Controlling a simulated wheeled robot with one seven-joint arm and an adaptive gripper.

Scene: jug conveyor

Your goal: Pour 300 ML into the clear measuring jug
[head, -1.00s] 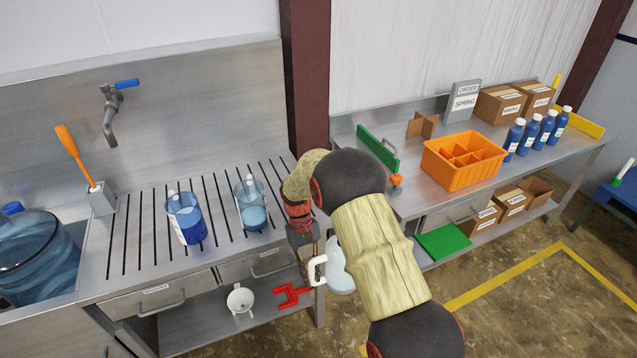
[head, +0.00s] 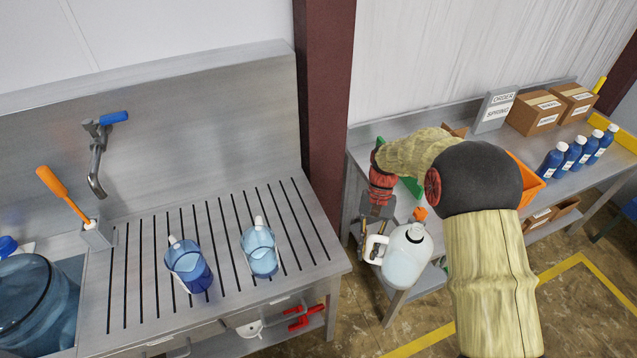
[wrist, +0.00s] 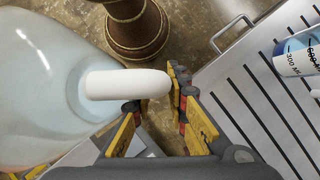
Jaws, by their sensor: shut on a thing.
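My gripper (head: 372,222) is shut on the white handle (wrist: 125,85) of a large translucent jug (head: 408,260). The held jug looks upright and has pale liquid in it; it fills the left of the wrist view (wrist: 40,95). It is in the air off the right end of the slotted bench. Two measuring jugs stand on that bench. The left one (head: 187,265) looks darker blue inside, the right one (head: 259,250) lighter blue. One measuring jug (wrist: 298,52) shows at the right of the wrist view, with a "300 ML" marking.
The slotted steel bench (head: 232,222) has free room behind the measuring jugs. A second bench at right holds blue bottles (head: 570,158) and cartons (head: 538,112).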

